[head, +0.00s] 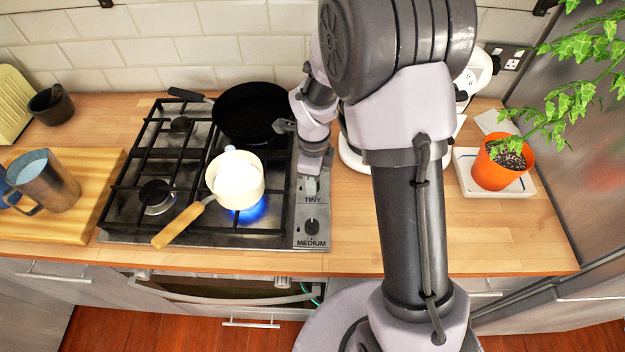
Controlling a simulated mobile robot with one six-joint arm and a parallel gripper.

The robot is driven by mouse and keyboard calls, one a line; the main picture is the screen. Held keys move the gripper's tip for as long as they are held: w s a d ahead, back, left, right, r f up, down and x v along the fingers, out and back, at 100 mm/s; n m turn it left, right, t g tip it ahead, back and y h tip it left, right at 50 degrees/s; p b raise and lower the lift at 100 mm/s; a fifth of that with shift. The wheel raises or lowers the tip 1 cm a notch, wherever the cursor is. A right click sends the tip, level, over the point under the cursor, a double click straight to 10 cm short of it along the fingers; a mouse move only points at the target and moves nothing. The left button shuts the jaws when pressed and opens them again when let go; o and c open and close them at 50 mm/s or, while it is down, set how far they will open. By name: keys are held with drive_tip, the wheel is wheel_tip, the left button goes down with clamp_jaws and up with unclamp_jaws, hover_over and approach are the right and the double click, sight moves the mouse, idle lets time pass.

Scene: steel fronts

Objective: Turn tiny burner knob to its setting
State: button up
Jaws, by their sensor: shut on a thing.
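The hob's steel control strip (314,233) runs along the right side of the cooktop. On it the printed word TINY (312,200) shows, with a black knob (311,226) below it and the word MEDIUM (311,243) under that. My gripper (311,184) points down onto the strip just above the TINY label. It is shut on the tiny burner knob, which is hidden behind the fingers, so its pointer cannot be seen. A blue flame (245,212) burns under the small cream saucepan (236,182) at the front right burner.
A black frying pan (256,112) sits on the back right burner, close to my wrist. The saucepan's wooden handle (180,224) sticks out over the front left. An orange plant pot (497,165) stands at the right, with bare wooden counter (358,235) before it.

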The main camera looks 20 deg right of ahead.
drive_tip(key=m, duration=0.5)
drive_tip(key=shift+m, duration=0.3)
drive_tip(key=shift+f+b, duration=0.3)
drive_tip(key=shift+b, duration=0.05)
drive_tip(key=shift+m, duration=0.7)
drive_tip(key=o, duration=1.1)
wheel_tip(320, 180, up, 8)
drive_tip(key=p, duration=0.4)
drive_tip(key=shift+f+p, duration=0.25)
drive_tip(key=shift+p, duration=0.05)
drive_tip(key=shift+f, duration=0.15)
